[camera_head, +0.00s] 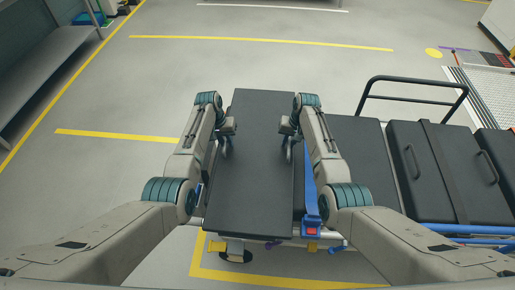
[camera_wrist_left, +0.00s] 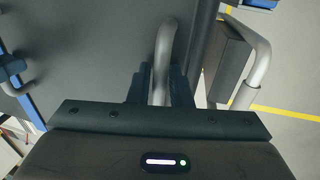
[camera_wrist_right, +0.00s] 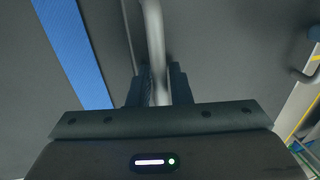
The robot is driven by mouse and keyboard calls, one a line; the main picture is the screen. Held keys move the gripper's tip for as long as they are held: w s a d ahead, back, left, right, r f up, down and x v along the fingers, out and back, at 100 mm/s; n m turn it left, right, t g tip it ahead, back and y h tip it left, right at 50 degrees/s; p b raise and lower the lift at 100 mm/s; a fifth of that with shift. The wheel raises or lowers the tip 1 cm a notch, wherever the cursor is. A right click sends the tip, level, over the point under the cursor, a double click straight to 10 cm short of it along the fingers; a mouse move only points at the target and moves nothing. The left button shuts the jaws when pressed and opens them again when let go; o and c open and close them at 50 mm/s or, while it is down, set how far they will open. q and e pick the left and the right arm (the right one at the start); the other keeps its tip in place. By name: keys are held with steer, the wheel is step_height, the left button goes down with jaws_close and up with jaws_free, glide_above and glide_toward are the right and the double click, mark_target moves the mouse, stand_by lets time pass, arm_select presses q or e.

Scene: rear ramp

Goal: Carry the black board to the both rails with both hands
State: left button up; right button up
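The black board (camera_head: 255,165) is a long flat panel lying lengthwise between my two arms. A grey handle (camera_wrist_left: 165,45) at its left side runs between the fingers of my left gripper (camera_head: 228,138), which look closed on it. On the right side, my right gripper (camera_head: 289,138) looks closed on another grey handle (camera_wrist_right: 153,35). The left gripper also shows in the left wrist view (camera_wrist_left: 161,88) and the right gripper in the right wrist view (camera_wrist_right: 158,86). I cannot tell whether the board rests on something. I cannot identify the two rails with certainty.
Black padded sections (camera_head: 435,165) lie to the right, with a black tubular frame (camera_head: 415,80) behind them. A blue strap (camera_head: 309,180) with a red buckle (camera_head: 312,231) lies along the board's right edge. A grey bench (camera_head: 50,65) stands far left. The floor ahead is clear.

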arm_select(q)
jaws_close()
arm_select(e)
jaws_close()
stand_by(1.1)
arm_select(q)
steer(key=shift+w+r, duration=0.2)
arm_select(e)
steer(key=shift+w+r, duration=0.2)
steer(key=shift+r, duration=0.05)
